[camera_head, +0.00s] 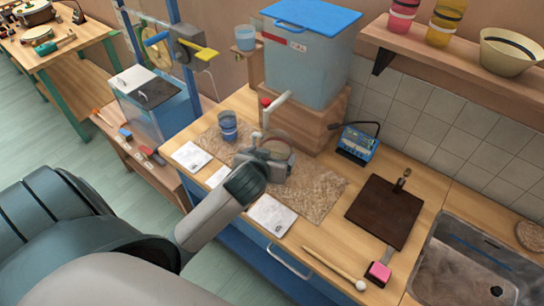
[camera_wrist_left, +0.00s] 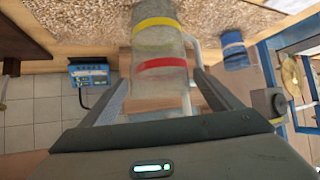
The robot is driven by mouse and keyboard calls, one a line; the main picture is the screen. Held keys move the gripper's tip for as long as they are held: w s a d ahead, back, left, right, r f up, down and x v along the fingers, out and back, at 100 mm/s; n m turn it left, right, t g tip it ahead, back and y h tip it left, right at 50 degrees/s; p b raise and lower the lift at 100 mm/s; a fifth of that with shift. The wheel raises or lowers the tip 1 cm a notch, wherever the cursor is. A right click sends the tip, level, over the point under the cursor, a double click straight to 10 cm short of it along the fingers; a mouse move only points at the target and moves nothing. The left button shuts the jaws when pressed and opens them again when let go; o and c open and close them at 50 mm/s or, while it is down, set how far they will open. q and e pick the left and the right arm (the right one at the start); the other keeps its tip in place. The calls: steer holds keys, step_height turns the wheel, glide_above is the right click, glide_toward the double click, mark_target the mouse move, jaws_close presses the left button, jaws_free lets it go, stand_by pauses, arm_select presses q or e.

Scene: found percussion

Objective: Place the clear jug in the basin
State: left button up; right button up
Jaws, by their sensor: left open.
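The clear jug (camera_wrist_left: 160,55) is a see-through cylinder with a yellow band and a red band. In the left wrist view it stands between the two fingers of my left gripper (camera_wrist_left: 160,85), which is open around it. In the head view my left gripper (camera_head: 262,158) is at the jug's round rim (camera_head: 278,151), on the speckled brown mat; the gripper hides part of the jug. The basin (camera_head: 465,268) is a grey metal sink at the lower right, well apart from the jug. My right gripper is not in view.
A blue cup (camera_head: 228,126) stands left of the jug. A blue-lidded tank (camera_head: 308,65) with a pale tap (camera_head: 276,101) is behind it. A blue device (camera_head: 358,145), a dark board (camera_head: 384,211), a mallet (camera_head: 335,269) and a pink block (camera_head: 379,272) lie toward the basin.

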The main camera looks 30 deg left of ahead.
mark_target(279, 145)
arm_select(q)
steer(key=shift+x, duration=0.8)
steer(key=p+x, duration=0.1)
steer(key=x, duration=0.1)
steer(key=p+x, duration=0.2)
steer(key=shift+w+a+r, duration=0.2)
steer(key=shift+a+r, duration=0.05)
steer(key=shift+r, duration=0.05)
steer(key=shift+w+a+f, duration=0.1)
steer(key=shift+w+f, duration=0.25)
steer(key=shift+w, duration=0.05)
steer(key=shift+c, duration=0.7)
